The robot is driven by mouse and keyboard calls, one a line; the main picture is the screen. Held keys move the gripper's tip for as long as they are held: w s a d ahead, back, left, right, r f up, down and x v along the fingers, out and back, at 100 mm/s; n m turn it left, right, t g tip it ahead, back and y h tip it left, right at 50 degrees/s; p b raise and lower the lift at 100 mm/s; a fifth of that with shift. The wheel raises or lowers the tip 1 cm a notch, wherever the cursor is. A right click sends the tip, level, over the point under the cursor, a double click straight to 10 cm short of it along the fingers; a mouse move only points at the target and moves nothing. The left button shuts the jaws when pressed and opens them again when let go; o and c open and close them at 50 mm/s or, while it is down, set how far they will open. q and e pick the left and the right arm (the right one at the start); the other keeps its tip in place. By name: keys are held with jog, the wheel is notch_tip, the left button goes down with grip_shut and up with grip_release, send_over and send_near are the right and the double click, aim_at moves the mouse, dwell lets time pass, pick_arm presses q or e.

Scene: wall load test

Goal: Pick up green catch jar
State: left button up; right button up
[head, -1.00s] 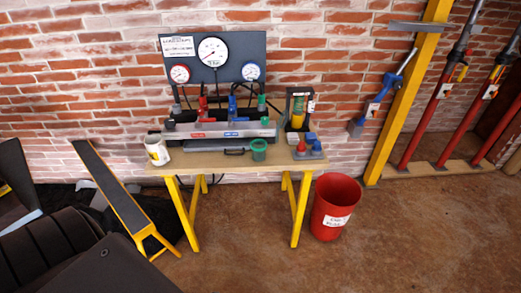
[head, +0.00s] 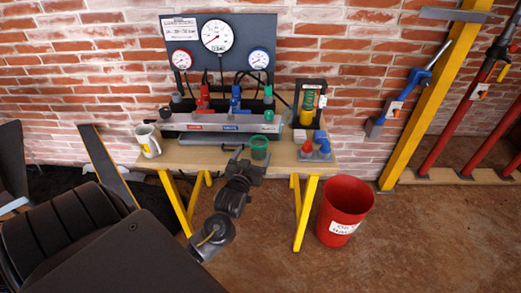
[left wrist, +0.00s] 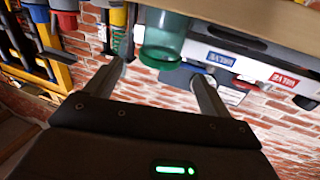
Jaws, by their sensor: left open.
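The green catch jar (head: 259,148) stands at the front edge of the wooden bench (head: 200,157), right of its middle. It is a translucent green cup, and it also shows in the left wrist view (left wrist: 165,38), upside down in that picture. My left gripper (head: 242,160) is at the bench's front edge, just left of and in front of the jar. In the left wrist view its two fingers (left wrist: 158,82) are spread, with the jar beyond and roughly between their tips. The fingers do not appear to touch the jar. My right gripper is not in view.
A grey valve manifold (head: 220,124) runs along the bench behind the jar. A white mug (head: 148,141) stands at the left end, and a grey block with red and blue parts (head: 315,150) stands right of the jar. A red bin (head: 345,205) is on the floor.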

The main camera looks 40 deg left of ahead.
aim_at(261, 138)
pick_arm(q)
jog(key=x, duration=0.9)
jog(key=shift+w+f+p, duration=0.1)
jog(key=shift+f+p, duration=0.1)
jog(key=shift+p, duration=0.15)
jog(key=c, duration=1.1)
